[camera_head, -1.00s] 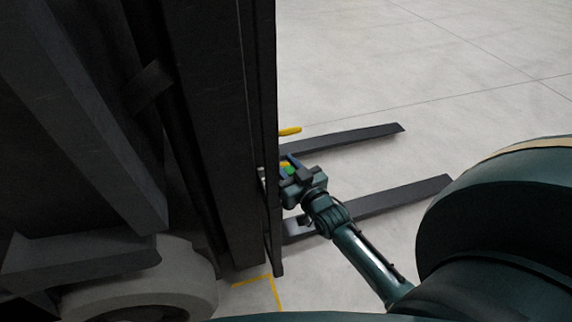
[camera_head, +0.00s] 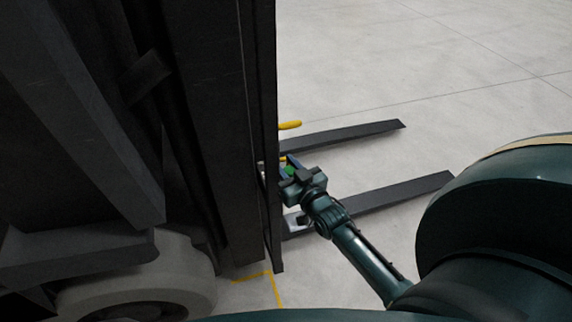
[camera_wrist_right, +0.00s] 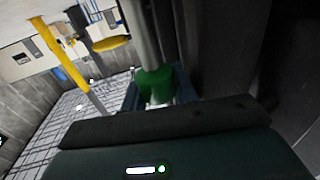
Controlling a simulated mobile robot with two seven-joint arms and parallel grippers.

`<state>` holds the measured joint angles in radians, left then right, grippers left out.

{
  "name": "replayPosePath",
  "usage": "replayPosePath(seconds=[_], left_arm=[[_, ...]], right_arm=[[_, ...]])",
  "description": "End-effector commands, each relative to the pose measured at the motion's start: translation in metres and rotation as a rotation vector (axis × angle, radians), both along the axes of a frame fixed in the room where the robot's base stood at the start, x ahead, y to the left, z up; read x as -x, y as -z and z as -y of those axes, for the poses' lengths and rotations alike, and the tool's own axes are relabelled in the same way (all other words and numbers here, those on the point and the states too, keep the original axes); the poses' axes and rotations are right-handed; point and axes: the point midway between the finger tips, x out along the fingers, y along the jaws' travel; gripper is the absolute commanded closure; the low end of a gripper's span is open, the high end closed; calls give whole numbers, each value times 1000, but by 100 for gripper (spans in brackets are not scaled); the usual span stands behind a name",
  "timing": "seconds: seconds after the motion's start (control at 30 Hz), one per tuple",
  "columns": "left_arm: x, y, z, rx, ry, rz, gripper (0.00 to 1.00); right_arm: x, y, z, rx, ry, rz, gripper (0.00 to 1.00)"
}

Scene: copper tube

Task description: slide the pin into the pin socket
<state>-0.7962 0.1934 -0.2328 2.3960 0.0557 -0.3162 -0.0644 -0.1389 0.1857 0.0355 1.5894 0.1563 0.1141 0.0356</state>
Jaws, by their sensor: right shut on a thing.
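The pin (camera_wrist_right: 156,84) shows in the right wrist view as a green collar with a grey metal cylinder rising from it. My right gripper (camera_wrist_right: 158,92) is shut on the pin at the green part. In the head view, my right gripper (camera_head: 289,172) is beside the dark upright mast, with a bit of the green part (camera_head: 290,170) showing between its fingers. I cannot make out the pin socket in either view; the mast may hide it. The pin's far end is cut off by the top edge of the wrist view. My left gripper is not in view.
The dark mast (camera_head: 222,130) stands close to the left of my right gripper. Two dark forks (camera_head: 345,134) lie out to the right over pale floor. A yellow handle (camera_head: 290,125) sticks out beyond the gripper. A pale wheel (camera_head: 185,275) stands at lower left.

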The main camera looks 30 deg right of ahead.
Motion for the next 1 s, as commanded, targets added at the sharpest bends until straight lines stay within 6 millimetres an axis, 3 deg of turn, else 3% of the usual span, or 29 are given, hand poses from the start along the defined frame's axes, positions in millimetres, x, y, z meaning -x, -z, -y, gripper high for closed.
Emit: replayPosePath(seconds=[0.77, 0.8, 1.0], left_arm=[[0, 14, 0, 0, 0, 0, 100], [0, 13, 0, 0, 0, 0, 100], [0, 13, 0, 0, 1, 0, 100]], right_arm=[[0, 20, 0, 0, 0, 2, 95], [0, 18, 0, 0, 0, 2, 68], [0, 18, -1, 0, -1, 1, 51]])
